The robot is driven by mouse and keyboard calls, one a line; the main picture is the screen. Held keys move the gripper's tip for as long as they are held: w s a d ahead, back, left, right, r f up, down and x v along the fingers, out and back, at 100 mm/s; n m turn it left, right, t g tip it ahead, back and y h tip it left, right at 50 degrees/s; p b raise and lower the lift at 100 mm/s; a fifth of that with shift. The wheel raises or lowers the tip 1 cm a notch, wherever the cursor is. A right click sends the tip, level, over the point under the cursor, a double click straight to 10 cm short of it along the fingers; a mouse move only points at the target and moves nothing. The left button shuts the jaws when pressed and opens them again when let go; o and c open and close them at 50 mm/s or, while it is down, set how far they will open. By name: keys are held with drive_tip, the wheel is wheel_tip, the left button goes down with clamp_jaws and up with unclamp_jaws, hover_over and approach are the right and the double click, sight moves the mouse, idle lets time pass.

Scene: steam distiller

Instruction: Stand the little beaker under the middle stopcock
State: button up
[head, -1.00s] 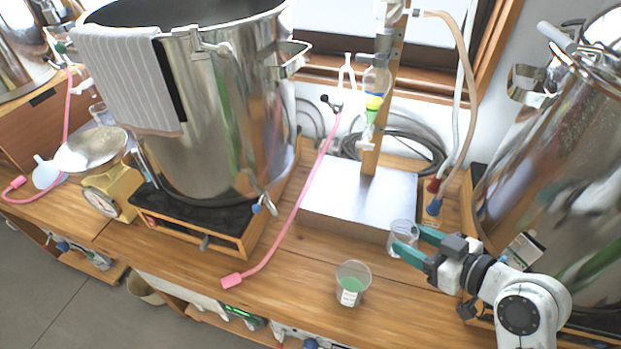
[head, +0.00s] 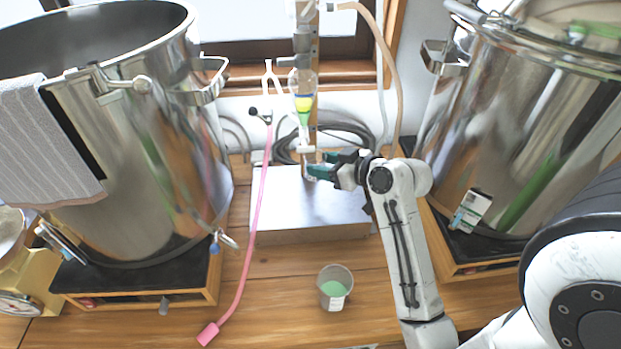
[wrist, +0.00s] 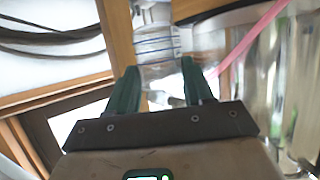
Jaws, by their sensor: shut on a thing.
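My gripper (head: 313,169) has its green fingers closed around the little beaker, low in front of the wooden post. In the wrist view the clear little beaker (wrist: 155,45) with blue markings shows between the fingertips (wrist: 160,75); in the head view it is mostly hidden by the fingers. The glass column (head: 304,100) with yellow and green liquid ends in a pale stopcock (head: 306,148), just above the gripper. A small pale part near the beaker's mouth in the wrist view is blurred. I cannot tell whether the beaker touches the metal plate (head: 300,215) below.
A cup of green liquid (head: 335,287) stands on the wooden bench in front of the plate. A pink hose (head: 256,210) hangs left of the column. Large steel pots stand left (head: 140,150) and right (head: 500,130). The plate's front part is clear.

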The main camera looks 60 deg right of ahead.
drive_tip(key=w+f, duration=0.1)
drive_tip(key=w+d+f, duration=0.1)
drive_tip(key=f, duration=0.1)
drive_tip(key=w+d+f, duration=0.1)
drive_tip(key=f, duration=0.1)
drive_tip(key=shift+w+f, duration=0.1)
drive_tip(key=shift+w, duration=0.2)
drive_tip(key=shift+w+f+p, duration=0.2)
drive_tip(key=shift+f+p, duration=0.35)
drive_tip(key=shift+f, duration=1.25)
drive_tip(key=shift+f, duration=0.15)
drive_tip(key=o, duration=1.1)
drive_tip(key=shift+r, duration=0.25)
drive_tip(key=b+v, duration=0.1)
drive_tip(key=v, duration=1.1)
drive_tip(key=shift+d+b, duration=0.1)
drive_tip(key=shift+b, duration=0.25)
